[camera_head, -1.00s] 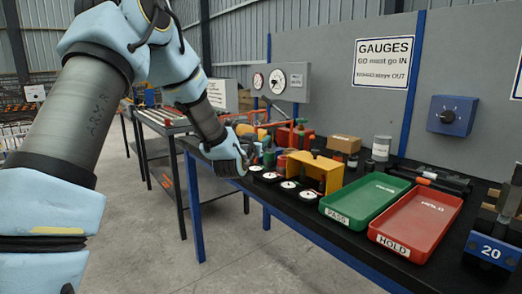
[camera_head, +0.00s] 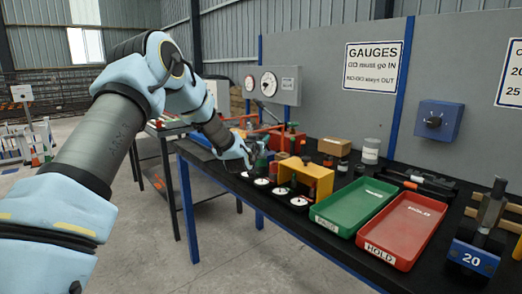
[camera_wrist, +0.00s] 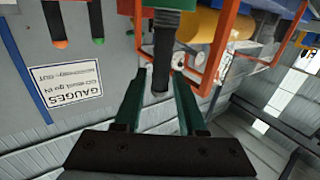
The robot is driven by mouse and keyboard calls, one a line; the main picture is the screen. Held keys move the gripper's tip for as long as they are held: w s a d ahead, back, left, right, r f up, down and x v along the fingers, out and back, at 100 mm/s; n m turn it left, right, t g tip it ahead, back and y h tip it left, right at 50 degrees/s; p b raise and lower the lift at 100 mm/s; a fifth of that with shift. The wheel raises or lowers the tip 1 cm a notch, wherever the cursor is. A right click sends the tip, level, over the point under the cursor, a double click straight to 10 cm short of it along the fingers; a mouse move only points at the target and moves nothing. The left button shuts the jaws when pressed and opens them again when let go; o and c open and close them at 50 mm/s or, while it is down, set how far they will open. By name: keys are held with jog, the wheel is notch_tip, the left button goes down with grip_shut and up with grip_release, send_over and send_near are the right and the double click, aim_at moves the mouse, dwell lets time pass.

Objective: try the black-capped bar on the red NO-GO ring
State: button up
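My gripper (camera_head: 249,158) is over the left part of the black gauge bench, beside a small green part (camera_head: 262,160). In the wrist view, which is upside down, its two dark green fingers (camera_wrist: 160,80) stand apart. A dark bar with a black end (camera_wrist: 161,75) lies between or just beyond the fingertips, with gaps visible on both sides. The bar's other end meets a green block (camera_wrist: 174,6). A red-orange frame (camera_wrist: 215,45) is close beside the fingers. Red parts (camera_head: 288,140) stand behind the gripper in the head view. I cannot tell which is the NO-GO ring.
A yellow bracket (camera_head: 318,178) and several white dials (camera_head: 262,182) stand right of the gripper. A green PASS tray (camera_head: 345,232) and red HOLD tray (camera_head: 378,250) are farther right. Orange-tipped (camera_wrist: 58,42) and green-tipped (camera_wrist: 98,38) bars show in the wrist view.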

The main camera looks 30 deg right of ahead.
grip_shut()
dwell(1.4)
